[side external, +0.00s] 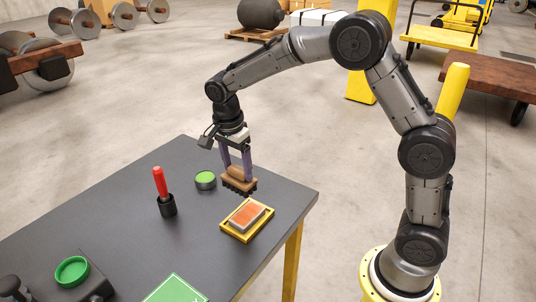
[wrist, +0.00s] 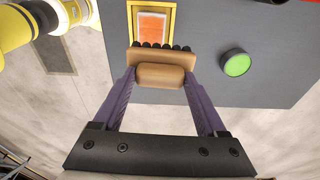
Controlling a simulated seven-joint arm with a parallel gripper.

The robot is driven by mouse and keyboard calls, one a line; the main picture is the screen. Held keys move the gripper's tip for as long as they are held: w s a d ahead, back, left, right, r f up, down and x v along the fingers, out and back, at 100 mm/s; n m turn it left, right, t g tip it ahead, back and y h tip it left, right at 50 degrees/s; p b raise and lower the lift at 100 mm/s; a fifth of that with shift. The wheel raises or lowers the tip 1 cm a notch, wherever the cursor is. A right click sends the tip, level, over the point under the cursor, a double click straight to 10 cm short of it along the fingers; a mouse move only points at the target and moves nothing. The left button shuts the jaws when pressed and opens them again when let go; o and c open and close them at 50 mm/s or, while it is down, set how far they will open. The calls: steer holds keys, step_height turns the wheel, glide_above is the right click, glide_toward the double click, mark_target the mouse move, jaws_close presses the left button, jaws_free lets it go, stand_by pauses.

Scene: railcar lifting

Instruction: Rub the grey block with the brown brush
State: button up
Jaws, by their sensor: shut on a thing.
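A brown brush (side external: 238,178) with dark bristles is between the two purple fingers of my gripper (side external: 237,170), which is shut on its handle. The brush also shows in the wrist view (wrist: 161,60), bristles facing the tray. I cannot tell whether the bristles touch the table. A pale grey block (side external: 247,217) with an orange top face lies in a yellow tray (side external: 232,230). The brush is behind the tray in the side view, apart from the block. My gripper (wrist: 160,77) shows there too.
A green-topped black round container (side external: 205,181) stands left of the brush. A red-handled tool stands in a black holder (side external: 167,206). The right table edge is close.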

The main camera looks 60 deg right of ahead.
mark_target(255, 179)
steer(key=shift+a+f, duration=0.55)
steer(key=shift+a, duration=0.15)
steer(key=shift+f, duration=3.85)
steer(key=shift+s, duration=0.45)
steer(key=shift+c, duration=0.6)
steer(key=shift+s+f, duration=0.1)
steer(key=shift+s, duration=1.45)
steer(key=shift+s+d, duration=0.1)
steer(key=shift+d, duration=0.55)
steer(key=shift+w+d, duration=0.1)
steer(key=shift+w, duration=1.8)
steer(key=shift+w+d, duration=0.15)
steer(key=shift+w, duration=0.05)
steer(key=shift+s+d, duration=0.2)
steer(key=shift+d, duration=0.45)
steer(key=shift+s+a, duration=0.1)
steer(key=shift+s, duration=1.85)
steer(key=shift+r, duration=4.15)
